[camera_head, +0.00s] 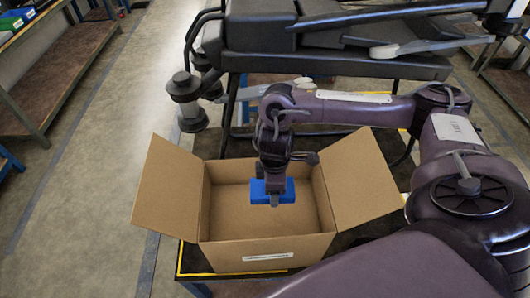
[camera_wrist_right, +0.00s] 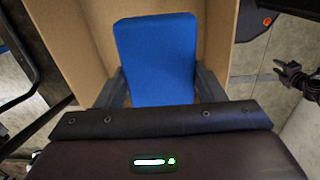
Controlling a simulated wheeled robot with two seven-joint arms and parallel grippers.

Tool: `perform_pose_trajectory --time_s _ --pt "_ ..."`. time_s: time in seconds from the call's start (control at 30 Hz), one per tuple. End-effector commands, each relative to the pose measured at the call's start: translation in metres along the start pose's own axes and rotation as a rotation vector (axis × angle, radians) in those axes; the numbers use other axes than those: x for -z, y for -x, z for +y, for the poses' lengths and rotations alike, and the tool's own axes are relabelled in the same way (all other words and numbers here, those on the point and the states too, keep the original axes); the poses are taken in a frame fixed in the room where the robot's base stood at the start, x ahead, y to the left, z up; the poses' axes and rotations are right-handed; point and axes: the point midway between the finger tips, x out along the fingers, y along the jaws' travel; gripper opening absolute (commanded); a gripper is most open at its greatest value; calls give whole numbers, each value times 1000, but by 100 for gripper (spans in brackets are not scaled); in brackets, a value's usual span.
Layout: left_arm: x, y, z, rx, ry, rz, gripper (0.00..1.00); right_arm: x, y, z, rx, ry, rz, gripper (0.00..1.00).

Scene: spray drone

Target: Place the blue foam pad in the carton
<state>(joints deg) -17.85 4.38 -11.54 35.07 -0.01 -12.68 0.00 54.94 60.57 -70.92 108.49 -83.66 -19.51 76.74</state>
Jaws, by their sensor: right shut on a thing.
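The blue foam pad (camera_head: 287,192) is held by my right gripper (camera_head: 272,196), which points down over the middle of the open carton (camera_head: 268,252). In the right wrist view, the pad (camera_wrist_right: 158,58) stands between the two dark fingers of my right gripper (camera_wrist_right: 160,88), which touch its sides. The carton's brown walls (camera_wrist_right: 220,35) show on both sides of the pad in that view. The carton's side flaps are spread outward. I cannot tell exactly how far the pad is above the carton floor. My left gripper is not in view.
The carton stands on a dark table with a yellow edge line (camera_head: 190,274). A large dark drone (camera_head: 330,45) rests behind it, with a rotor or nozzle part (camera_head: 187,100) near the left flap. Shelving (camera_head: 60,75) stands at far left, with open floor between.

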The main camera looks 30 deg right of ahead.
Motion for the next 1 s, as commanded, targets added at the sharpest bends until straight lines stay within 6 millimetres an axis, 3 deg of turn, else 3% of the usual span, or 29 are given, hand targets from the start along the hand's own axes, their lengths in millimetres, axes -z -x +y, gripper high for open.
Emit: perform_pose_trajectory --time_s 0.27,0.5,0.8,0.9,1.0 --pt "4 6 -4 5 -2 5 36 -10 -10 -2 4 51 0 42" --pt "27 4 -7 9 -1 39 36 -9 -45 -3 8 48 2 42" --pt "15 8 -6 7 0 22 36 -10 -88 -5 12 43 1 42" --pt "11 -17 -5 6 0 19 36 -9 -124 -4 9 45 2 42" --pt "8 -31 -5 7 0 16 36 -9 -144 -3 7 46 3 42"
